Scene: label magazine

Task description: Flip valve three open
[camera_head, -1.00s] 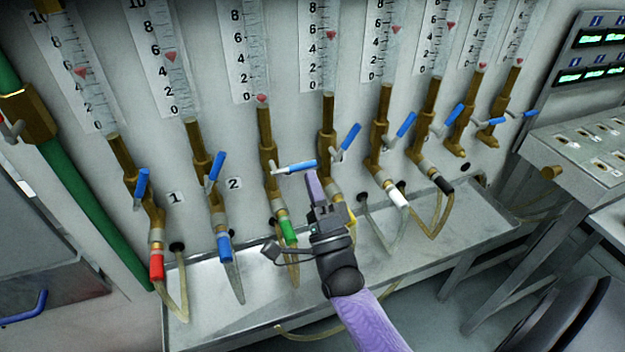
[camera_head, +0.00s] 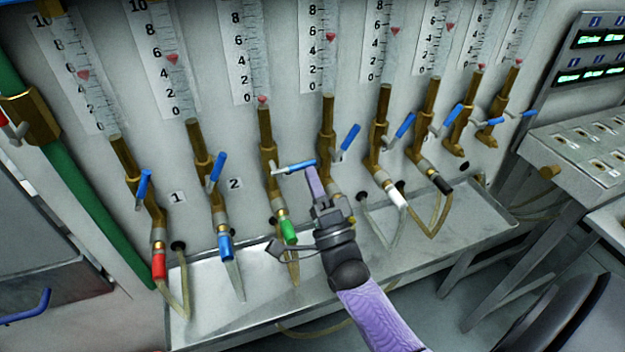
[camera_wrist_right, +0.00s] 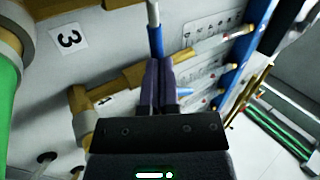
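Valve three (camera_head: 268,150) is the third brass valve from the left, with a green hose fitting (camera_head: 288,230) below it. Its blue lever (camera_head: 298,167) sticks out sideways to the right, almost level. My right gripper (camera_head: 312,175) is at the lever's free end, just below it; its purple fingers are close together. In the right wrist view the blue lever (camera_wrist_right: 155,42) stands just past the fingertips (camera_wrist_right: 158,68), and I cannot tell whether they touch. The label "3" (camera_wrist_right: 69,38) shows to the left there. My left gripper is out of view.
Valve four's blue lever (camera_head: 348,139) is close on the right, tilted up. Valve two's lever (camera_head: 216,168) is to the left, also tilted. A metal tray (camera_head: 205,325) runs below the hoses. A green pipe (camera_head: 85,205) stands at far left.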

